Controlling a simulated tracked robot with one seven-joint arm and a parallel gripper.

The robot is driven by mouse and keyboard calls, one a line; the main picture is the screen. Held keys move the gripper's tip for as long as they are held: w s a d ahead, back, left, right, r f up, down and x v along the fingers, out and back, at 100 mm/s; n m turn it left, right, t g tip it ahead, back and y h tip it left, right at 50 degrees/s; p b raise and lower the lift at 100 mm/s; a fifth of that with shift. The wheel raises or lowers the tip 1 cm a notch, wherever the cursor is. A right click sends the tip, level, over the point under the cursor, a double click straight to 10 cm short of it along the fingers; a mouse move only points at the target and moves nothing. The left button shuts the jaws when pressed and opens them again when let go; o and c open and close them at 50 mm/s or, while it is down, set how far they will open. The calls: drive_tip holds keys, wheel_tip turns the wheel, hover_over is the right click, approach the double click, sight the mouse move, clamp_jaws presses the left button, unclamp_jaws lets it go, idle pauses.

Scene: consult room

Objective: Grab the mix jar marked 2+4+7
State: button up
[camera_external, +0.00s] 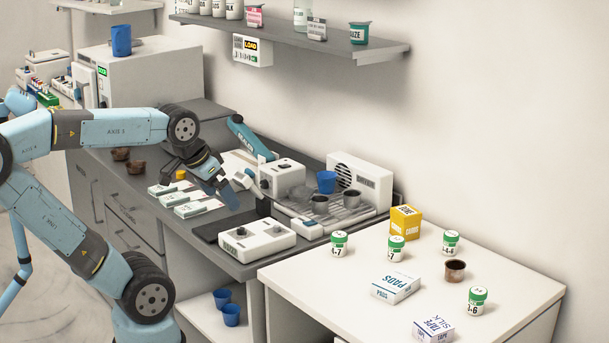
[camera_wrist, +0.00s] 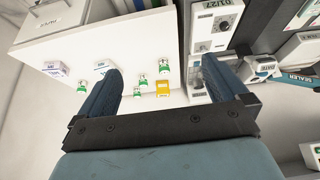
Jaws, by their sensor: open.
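Several white jars with green lids stand on the white table (camera_external: 320,285) in the external view. One jar (camera_external: 339,243) stands at the left with a label ending in what looks like 4-7. A second jar (camera_external: 396,248) shows a 7. A third jar (camera_external: 450,243) at the back seems to show a 4. A fourth jar (camera_external: 477,299) at the right shows a 6. No full 2+4+7 label is clearly readable. My gripper (camera_external: 230,197) is open and empty over the grey counter, left of the jars. In the wrist view, jars appear small and distant beyond my gripper (camera_wrist: 161,68).
A yellow box (camera_external: 406,222), a brown cup (camera_external: 455,270), a PADS box (camera_external: 396,287) and a TAPE SILK box (camera_external: 433,329) share the table. Machines (camera_external: 351,187) and a white control box (camera_external: 257,240) stand between my gripper and the jars. A shelf (camera_external: 290,35) hangs above.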

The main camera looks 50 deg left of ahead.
drive_tip(key=shift+c, duration=0.3)
drive_tip(key=c, duration=0.3)
drive_tip(key=shift+c, duration=0.2)
